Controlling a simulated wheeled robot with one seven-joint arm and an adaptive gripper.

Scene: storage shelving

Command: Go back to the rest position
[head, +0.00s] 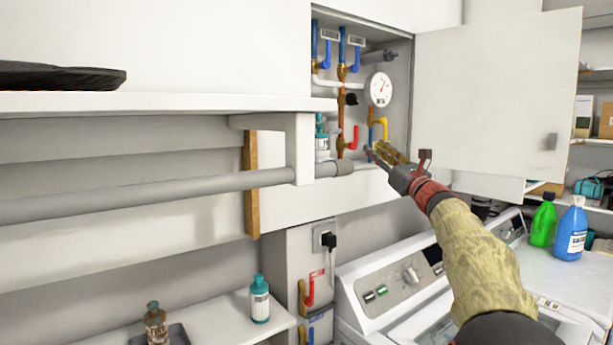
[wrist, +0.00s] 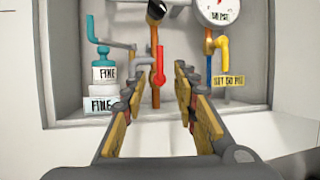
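My gripper (head: 378,155) reaches up to the lower front of an open wall cabinet with pipes and valves. In the wrist view my gripper (wrist: 152,105) is open, its two fingers apart with nothing between them. A red valve handle (wrist: 160,66) stands beyond the gap between the fingers. A yellow valve handle (wrist: 222,54) is to its right, and a teal pump bottle (wrist: 103,72) labelled FINE or similar is to its left. The gripper looks apart from these. My arm comes in from the lower right of the head view.
The cabinet door (head: 490,95) stands open to the right. A shelf (head: 180,103) with a grey pipe (head: 150,195) below it is on the left. Washing machines (head: 390,285) stand below. A green bottle (head: 543,222) and a blue bottle (head: 570,232) stand on the right.

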